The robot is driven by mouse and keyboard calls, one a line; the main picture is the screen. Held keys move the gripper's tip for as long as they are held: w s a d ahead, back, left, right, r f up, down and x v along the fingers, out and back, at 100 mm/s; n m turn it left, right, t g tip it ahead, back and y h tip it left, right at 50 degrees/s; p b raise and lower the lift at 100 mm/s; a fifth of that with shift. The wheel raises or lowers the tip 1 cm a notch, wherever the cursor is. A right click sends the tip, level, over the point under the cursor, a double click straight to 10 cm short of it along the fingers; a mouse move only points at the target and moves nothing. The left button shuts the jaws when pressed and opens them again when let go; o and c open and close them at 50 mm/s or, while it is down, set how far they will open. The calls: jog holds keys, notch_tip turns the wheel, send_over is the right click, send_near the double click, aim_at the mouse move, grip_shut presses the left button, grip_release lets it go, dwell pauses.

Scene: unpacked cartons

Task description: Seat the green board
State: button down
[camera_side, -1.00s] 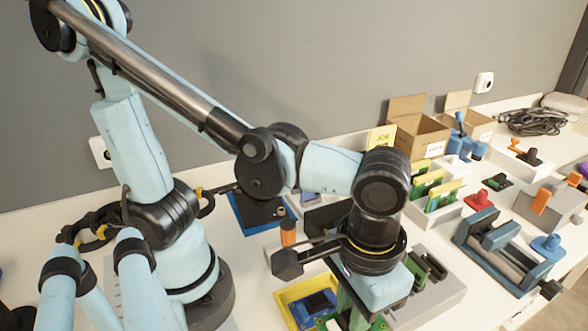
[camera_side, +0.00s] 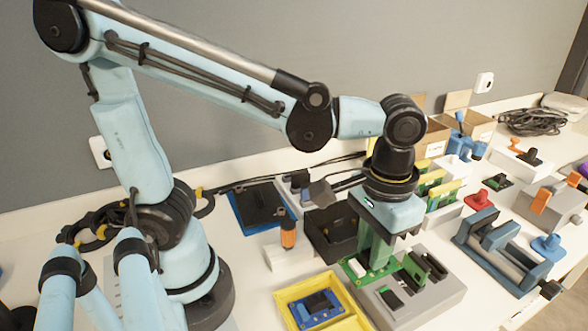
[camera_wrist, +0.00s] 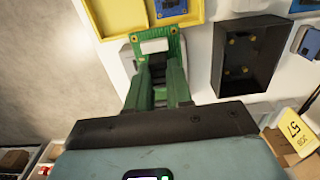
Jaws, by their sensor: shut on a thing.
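My gripper (camera_side: 374,262) has green fingers and is shut on the green board (camera_side: 356,268), above the table between the yellow tray and the grey slotted block. In the wrist view, the fingertips (camera_wrist: 157,68) pinch the board (camera_wrist: 176,46), which has a silver part on its face; the fingers hide part of it. A black open box (camera_side: 322,230) is just behind and left of the board. In the wrist view, the box (camera_wrist: 236,76) shows several brass posts on its floor and no board in it. The board is apart from the box.
The yellow tray (camera_side: 283,309) holds a blue board (camera_side: 317,307). The grey slotted block (camera_side: 437,301) stands close to the right of my gripper. An orange-handled tool (camera_side: 288,233) stands upright left of the black box. A blue vise (camera_side: 510,262) is farther right.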

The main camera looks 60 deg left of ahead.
jog(key=w+a+f, duration=0.1)
jog(key=w+a, duration=0.2)
jog(key=a, duration=0.5)
jog(key=w+a+f, duration=0.2)
jog(key=w+a, duration=0.1)
jog(key=a, duration=0.4)
jog(key=shift+w+a, duration=0.4)
jog(key=shift+f, duration=0.2)
jog(key=shift+f, duration=2)
jog(key=shift+f, duration=0.35)
jog(key=shift+f, duration=0.7)
jog(key=shift+f, duration=0.1)
